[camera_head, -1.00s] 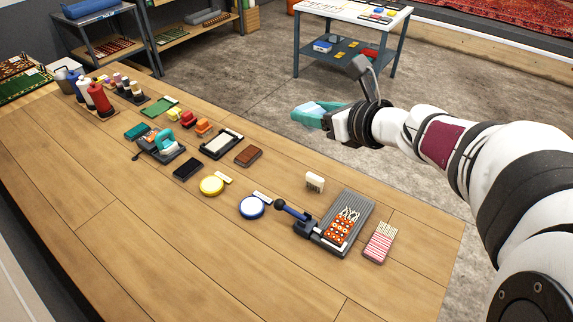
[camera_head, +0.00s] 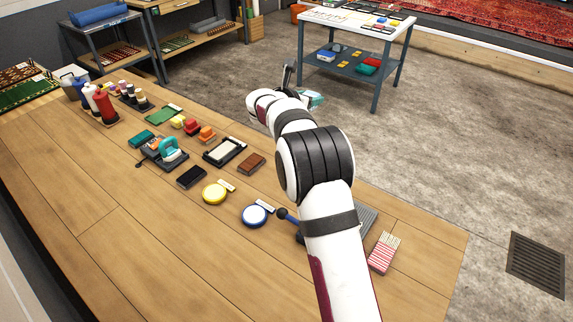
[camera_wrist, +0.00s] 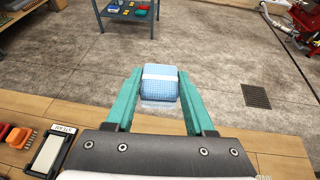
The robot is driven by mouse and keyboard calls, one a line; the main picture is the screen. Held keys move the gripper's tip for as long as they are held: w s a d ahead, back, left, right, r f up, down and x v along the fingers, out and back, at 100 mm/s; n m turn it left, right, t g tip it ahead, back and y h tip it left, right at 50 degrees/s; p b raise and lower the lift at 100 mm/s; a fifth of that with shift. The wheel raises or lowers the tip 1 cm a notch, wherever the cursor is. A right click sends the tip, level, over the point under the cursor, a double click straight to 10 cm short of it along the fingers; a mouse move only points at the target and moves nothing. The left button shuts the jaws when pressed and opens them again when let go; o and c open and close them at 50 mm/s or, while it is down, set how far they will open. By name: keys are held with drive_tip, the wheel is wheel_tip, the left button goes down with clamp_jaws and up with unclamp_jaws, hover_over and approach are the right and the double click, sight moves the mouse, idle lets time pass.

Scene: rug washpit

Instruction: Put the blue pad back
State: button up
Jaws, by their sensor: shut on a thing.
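My gripper (camera_wrist: 158,100) has two teal fingers shut on a light blue pad (camera_wrist: 160,84) with a pale band across it. In the wrist view the pad sits between the fingertips, held in the air beyond the bench edge, with the floor behind it. In the head view my gripper (camera_head: 312,100) is small and partly hidden by my arm; the pad is hard to make out there. A round blue-rimmed pad (camera_head: 256,216) lies on the wooden bench (camera_head: 130,240), beside a small white label.
A round yellow pad (camera_head: 214,194), a black block (camera_head: 192,178), a brown block (camera_head: 251,163) and a framed white tray (camera_head: 224,151) lie on the bench. A white-topped cart (camera_head: 345,25) stands beyond, with small blue, red and green items on its shelf. The bench's near left is clear.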

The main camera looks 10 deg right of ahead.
drive_tip(key=s+a+f+m+g+h, duration=0.1)
drive_tip(key=f+m+g, duration=0.1)
drive_tip(key=f, duration=0.6)
drive_tip(key=s+a+f+m+g+h, duration=0.1)
drive_tip(key=s+a+f+h, duration=0.1)
drive_tip(key=f, duration=0.6)
drive_tip(key=s+a+f+m+g+h, duration=0.1)
drive_tip(key=s+a+f+m+g, duration=0.1)
drive_tip(key=f, duration=0.7)
drive_tip(key=shift+s+a+f+m+g, duration=0.1)
drive_tip(key=shift+s+a+m+g, duration=0.1)
drive_tip(key=shift+m+g, duration=0.1)
drive_tip(key=o, duration=1.3)
